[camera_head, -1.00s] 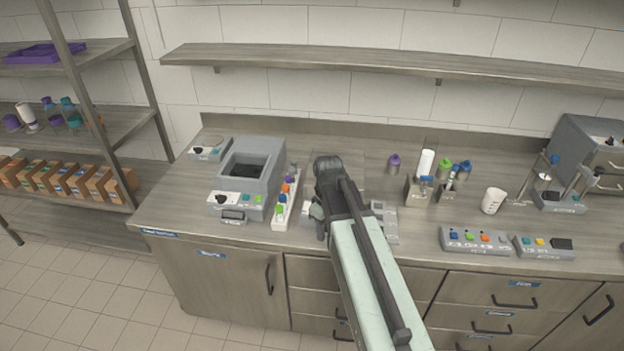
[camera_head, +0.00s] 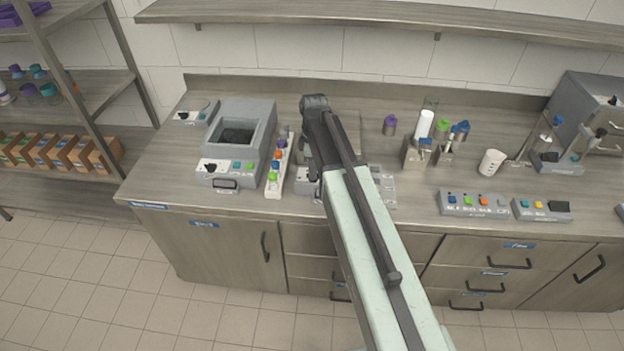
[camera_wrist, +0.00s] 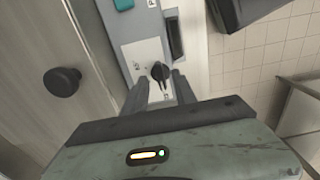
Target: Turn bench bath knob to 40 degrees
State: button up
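A round black knob (camera_wrist: 62,82) stands on the flat steel-coloured surface left of the panel.
A grey open-basin unit (camera_head: 262,122) with its own front knob (camera_head: 210,167) stands to the left. A white strip with coloured caps (camera_head: 275,180) lies between. A shelf (camera_head: 380,22) hangs above.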

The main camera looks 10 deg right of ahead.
jog(key=shift+f, duration=0.8)
jog(key=shift+r, duration=0.15)
grip_shut()
jog(key=shift+m, duration=0.3)
jog(key=m, duration=0.5)
jog(key=shift+m, duration=0.3)
jog(key=m, duration=0.5)
jog(key=shift+m, duration=0.3)
